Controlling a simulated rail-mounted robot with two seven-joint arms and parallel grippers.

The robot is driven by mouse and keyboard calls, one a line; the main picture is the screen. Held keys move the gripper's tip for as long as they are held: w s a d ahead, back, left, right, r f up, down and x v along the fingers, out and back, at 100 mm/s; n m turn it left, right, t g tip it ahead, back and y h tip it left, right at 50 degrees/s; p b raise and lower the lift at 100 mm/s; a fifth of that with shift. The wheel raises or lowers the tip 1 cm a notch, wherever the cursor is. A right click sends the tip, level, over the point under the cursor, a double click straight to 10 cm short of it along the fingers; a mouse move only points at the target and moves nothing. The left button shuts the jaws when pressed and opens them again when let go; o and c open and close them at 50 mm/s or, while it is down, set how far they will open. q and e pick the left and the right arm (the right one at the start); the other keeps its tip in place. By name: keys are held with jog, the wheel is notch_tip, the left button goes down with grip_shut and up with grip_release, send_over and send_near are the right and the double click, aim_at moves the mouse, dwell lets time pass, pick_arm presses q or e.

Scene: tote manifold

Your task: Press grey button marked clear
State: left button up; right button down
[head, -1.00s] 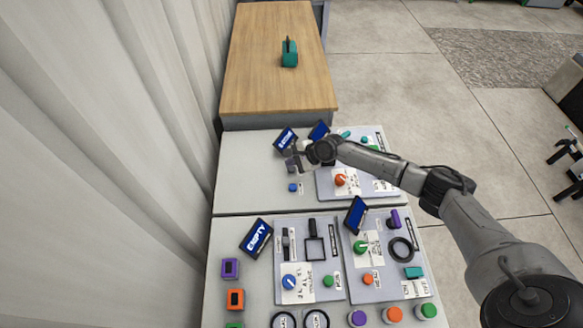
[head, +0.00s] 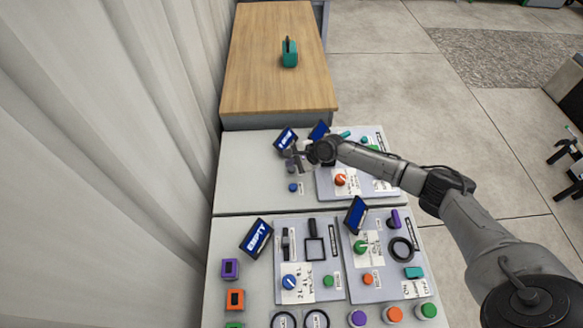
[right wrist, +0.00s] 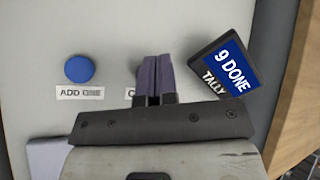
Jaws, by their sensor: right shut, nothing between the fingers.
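The grey button (head: 291,169) shows small in the head view, between the blue button and the tilted tally screen. In the right wrist view it is mostly hidden behind my fingers, and only the first letter C of its label (right wrist: 130,94) shows. My right gripper (head: 290,154) is shut and empty; its fingers also show in the right wrist view (right wrist: 157,75). They are over or just beside the grey button; I cannot tell if they touch it. The tally screen (right wrist: 224,68) reads "9 DONE". My left gripper is not in view.
A blue button (right wrist: 79,69) marked ADD ONE sits left of the fingers in the wrist view. A panel with a red-orange knob (head: 340,180) lies under my right arm. The nearer table holds more panels, buttons and a screen (head: 256,237) reading EMPTY.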

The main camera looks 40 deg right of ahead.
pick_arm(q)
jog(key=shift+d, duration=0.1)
pick_arm(e)
jog(key=shift+f, duration=0.2)
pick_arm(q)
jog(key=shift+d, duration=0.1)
pick_arm(e)
jog(key=shift+f, duration=0.2)
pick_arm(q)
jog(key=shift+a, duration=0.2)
pick_arm(e)
jog(key=shift+f, duration=0.2)
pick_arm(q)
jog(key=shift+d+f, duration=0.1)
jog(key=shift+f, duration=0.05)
pick_arm(e)
jog(key=shift+f, duration=0.3)
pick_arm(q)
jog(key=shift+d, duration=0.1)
pick_arm(e)
jog(key=shift+r, duration=0.1)
dwell(0.3)
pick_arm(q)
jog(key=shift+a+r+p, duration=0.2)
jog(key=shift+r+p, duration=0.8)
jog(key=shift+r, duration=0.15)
pick_arm(e)
jog(key=shift+r, duration=0.8)
